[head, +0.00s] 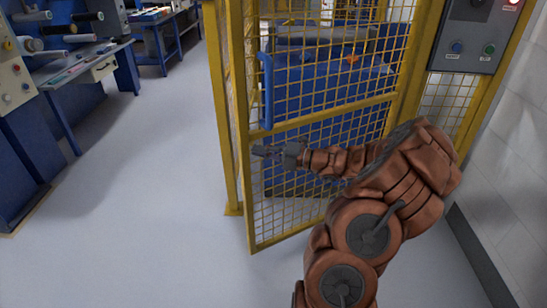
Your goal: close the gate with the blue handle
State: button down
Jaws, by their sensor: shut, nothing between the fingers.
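The gate (322,119) is a yellow-framed mesh panel in the middle of the head view. Its blue handle (267,92) is an upright bar near the gate's left edge. The gate's left edge stands a little apart from the yellow post (219,110), so the gate looks ajar, swung toward me. My gripper (260,151) is shut and empty. It is in front of the gate, just below the handle, close to the middle crossbar. I cannot tell whether it touches the gate. My arm covers part of the gate's lower right.
A blue machine (325,85) stands behind the mesh. A grey control box (476,35) with buttons hangs at the upper right, beside a white wall (510,150). Blue workbenches (60,120) line the left. The grey floor (140,200) between them and the gate is clear.

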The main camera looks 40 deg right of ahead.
aim_at(245, 143)
jog(key=shift+w+d, duration=0.2)
jog(key=shift+w, duration=0.55)
jog(key=shift+w+d, duration=0.15)
jog(key=shift+w, duration=0.55)
jog(key=shift+w, duration=0.1)
